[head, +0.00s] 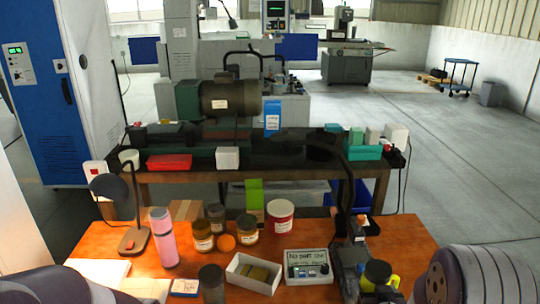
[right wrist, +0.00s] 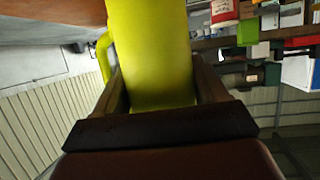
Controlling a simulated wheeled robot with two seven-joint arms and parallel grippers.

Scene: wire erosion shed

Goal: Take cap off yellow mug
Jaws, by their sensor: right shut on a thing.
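The yellow mug (head: 367,285) stands low at the right of the orange table in the head view. A dark round cap (head: 377,270) appears to sit on its top. My right gripper (head: 378,291) is at the mug. In the right wrist view the mug (right wrist: 150,50) fills the space between the two brown fingers, with its handle at the left. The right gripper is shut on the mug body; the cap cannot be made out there. My left arm shows at the lower left of the head view, but its gripper does not.
A white box (head: 242,284) and a small white sign unit (head: 308,267) stand left of the mug. Several jars, a pink bottle (head: 163,237) and a lamp (head: 133,238) are further left. A dark upright item (head: 345,215) rises just behind the mug. Table right of it looks clear.

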